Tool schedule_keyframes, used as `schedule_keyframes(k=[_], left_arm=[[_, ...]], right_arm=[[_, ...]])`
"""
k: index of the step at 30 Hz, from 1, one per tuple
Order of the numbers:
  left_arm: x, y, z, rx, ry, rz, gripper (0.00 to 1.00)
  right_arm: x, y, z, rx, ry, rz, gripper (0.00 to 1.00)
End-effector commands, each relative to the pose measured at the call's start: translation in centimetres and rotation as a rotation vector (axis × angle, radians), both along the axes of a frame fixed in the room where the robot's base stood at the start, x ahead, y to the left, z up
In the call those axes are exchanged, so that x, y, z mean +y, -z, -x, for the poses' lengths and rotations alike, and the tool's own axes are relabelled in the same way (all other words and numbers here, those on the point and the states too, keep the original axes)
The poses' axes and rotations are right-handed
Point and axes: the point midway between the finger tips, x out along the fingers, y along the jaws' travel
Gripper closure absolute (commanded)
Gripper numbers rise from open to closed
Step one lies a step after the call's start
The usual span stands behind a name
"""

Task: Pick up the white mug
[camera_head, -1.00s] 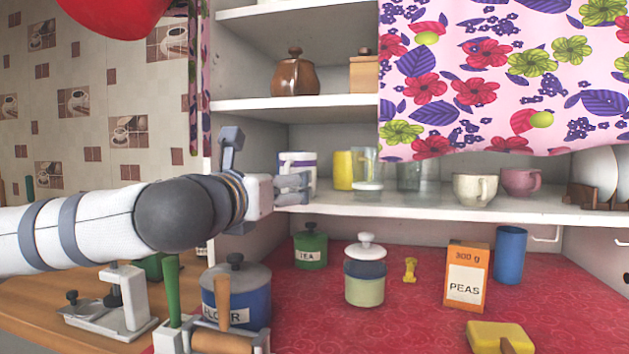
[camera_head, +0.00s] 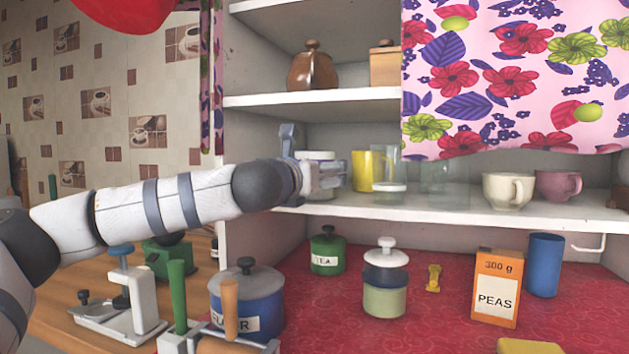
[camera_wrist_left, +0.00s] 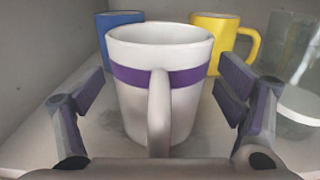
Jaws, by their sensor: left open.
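The white mug (camera_wrist_left: 145,100), with a purple band, stands upright on the middle shelf. In the left wrist view its handle points toward my left gripper (camera_wrist_left: 162,82). The fingers are open, one on each side of the mug, with visible gaps between them and its wall. In the head view the left gripper (camera_head: 333,180) reaches in from the left at shelf height and hides most of the mug; its top (camera_head: 318,155) shows above the fingers. My right gripper is not in view.
A yellow mug (camera_head: 368,170) and clear glasses (camera_head: 388,165) stand right of the white mug. A blue mug (camera_wrist_left: 118,22) is behind it. A cream cup (camera_head: 503,190) and pink cup (camera_head: 555,186) are farther right. The shelf above (camera_head: 310,103) overhangs.

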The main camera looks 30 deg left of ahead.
Motion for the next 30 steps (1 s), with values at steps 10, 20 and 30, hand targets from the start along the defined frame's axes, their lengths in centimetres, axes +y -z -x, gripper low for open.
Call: schedule_keyframes(k=[10,20,30], left_arm=[[0.0,-0.1,0.1,-0.001,0.0,0.001,0.68],[0.0,-0.3,0.1,-0.003,0.0,0.0,0.76],[-0.1,-4.1,0.5,-0.007,0.002,0.0,0.76]], right_arm=[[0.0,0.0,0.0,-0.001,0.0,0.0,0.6],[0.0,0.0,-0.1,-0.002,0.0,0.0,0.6],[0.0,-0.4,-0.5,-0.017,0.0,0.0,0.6]])
